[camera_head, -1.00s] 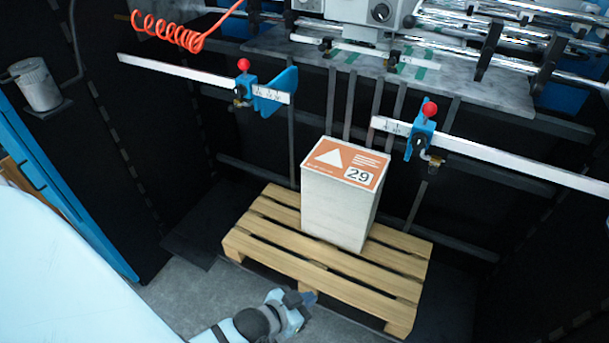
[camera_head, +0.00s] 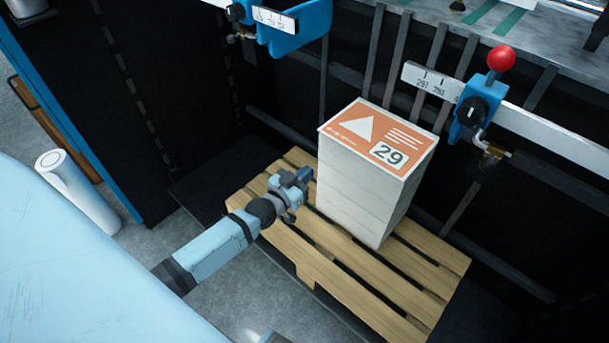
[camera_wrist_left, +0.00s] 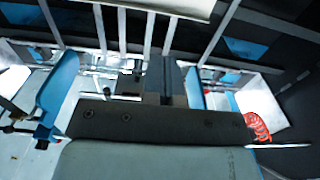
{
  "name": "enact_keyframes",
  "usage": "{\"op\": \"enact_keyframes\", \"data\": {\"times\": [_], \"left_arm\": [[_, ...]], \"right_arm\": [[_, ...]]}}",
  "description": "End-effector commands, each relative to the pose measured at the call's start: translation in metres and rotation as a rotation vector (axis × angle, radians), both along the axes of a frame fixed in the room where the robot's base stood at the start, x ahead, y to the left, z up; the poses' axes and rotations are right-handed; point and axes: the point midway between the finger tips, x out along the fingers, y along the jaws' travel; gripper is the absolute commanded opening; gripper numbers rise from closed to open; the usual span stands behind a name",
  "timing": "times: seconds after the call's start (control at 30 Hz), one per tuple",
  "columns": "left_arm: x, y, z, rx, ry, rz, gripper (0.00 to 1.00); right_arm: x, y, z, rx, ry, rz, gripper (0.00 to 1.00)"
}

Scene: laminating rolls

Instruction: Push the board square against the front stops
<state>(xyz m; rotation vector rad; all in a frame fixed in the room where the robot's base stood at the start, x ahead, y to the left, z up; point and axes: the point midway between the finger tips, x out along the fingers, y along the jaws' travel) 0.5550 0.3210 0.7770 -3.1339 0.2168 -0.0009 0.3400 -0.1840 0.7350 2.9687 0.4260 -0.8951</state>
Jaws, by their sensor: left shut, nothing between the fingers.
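The board stack (camera_head: 360,195), white-sided with an orange top printed "29" and a white triangle, stands upright on a wooden pallet (camera_head: 297,253). My left gripper (camera_head: 303,178) is shut and empty, just left of the stack's left side; I cannot tell whether it touches. In the left wrist view its dark fingers (camera_wrist_left: 166,82) are together. A blue stop with a red knob (camera_head: 480,100) sits on a white scaled rail behind and right of the stack. Another blue stop (camera_head: 300,30) is at the upper left. My right gripper is not in view.
Dark upright bars (camera_head: 412,75) stand behind the stack below a grey tabletop (camera_head: 530,50). A white roll (camera_head: 80,192) stands on the floor at left. Bare pallet slats lie in front of the stack. An orange coiled hose (camera_wrist_left: 257,127) shows in the left wrist view.

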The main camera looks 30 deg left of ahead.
Motion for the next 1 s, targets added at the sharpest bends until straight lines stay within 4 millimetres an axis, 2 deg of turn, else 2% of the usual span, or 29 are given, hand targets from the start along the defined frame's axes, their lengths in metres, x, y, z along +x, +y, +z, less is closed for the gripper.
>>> {"op": "enact_keyframes", "data": {"times": [0.3,0.8,1.0], "left_arm": [[0.033,-0.005,-0.002,-0.002,-0.002,0.0,0.0],[0.092,-0.013,0.0,0.0,0.0,-0.001,0.0],[0.108,-0.016,0.0,0.0,0.001,-0.001,0.0]], "right_arm": [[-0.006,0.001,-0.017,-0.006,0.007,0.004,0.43],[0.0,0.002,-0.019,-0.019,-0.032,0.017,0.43],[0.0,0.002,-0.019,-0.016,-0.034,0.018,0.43]]}}
